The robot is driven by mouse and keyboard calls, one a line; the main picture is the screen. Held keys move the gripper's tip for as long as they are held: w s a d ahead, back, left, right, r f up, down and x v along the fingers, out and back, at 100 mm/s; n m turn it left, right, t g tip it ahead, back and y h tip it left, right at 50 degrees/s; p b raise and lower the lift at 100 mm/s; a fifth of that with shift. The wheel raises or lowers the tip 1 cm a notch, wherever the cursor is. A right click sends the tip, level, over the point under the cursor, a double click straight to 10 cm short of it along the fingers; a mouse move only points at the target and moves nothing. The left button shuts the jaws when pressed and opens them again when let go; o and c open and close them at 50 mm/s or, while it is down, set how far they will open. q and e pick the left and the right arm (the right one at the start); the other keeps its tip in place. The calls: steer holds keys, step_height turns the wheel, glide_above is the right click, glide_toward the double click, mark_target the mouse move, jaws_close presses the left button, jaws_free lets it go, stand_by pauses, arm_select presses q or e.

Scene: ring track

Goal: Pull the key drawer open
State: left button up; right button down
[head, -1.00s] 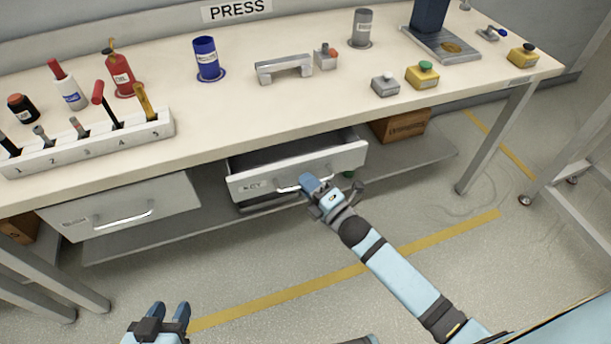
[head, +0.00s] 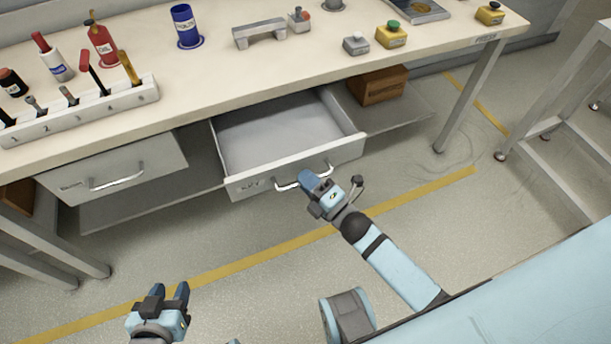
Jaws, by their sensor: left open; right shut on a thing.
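The key drawer (head: 248,179) hangs under the workbench and stands well open. Its grey inside shows and looks empty. A small label is on its front, at the left, and a curved metal handle (head: 287,187) is on the front. My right gripper (head: 310,180) is shut on this handle, at about its middle; the fingertips hide part of it. My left gripper (head: 168,294) is open and empty, low in the picture over the floor, away from the bench.
A second drawer (head: 150,168), closed, is at the left. The bench top (head: 210,85) carries a numbered tool rack (head: 85,116), bottles, a blue cup (head: 186,27) and button boxes. A wooden box (head: 378,86) sits on the shelf below. The floor before the drawers is clear.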

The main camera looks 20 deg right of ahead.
arm_select(q)
steer(key=shift+d+r, duration=0.1)
steer(key=shift+r, duration=0.2)
arm_select(e)
steer(key=c, duration=1.2)
jaws_free()
arm_select(q)
steer(key=shift+f+p, duration=0.1)
steer(key=shift+p, duration=0.2)
arm_select(e)
steer(key=v, duration=1.3)
steer(key=shift+s+d, duration=0.2)
steer(key=shift+s, duration=0.15)
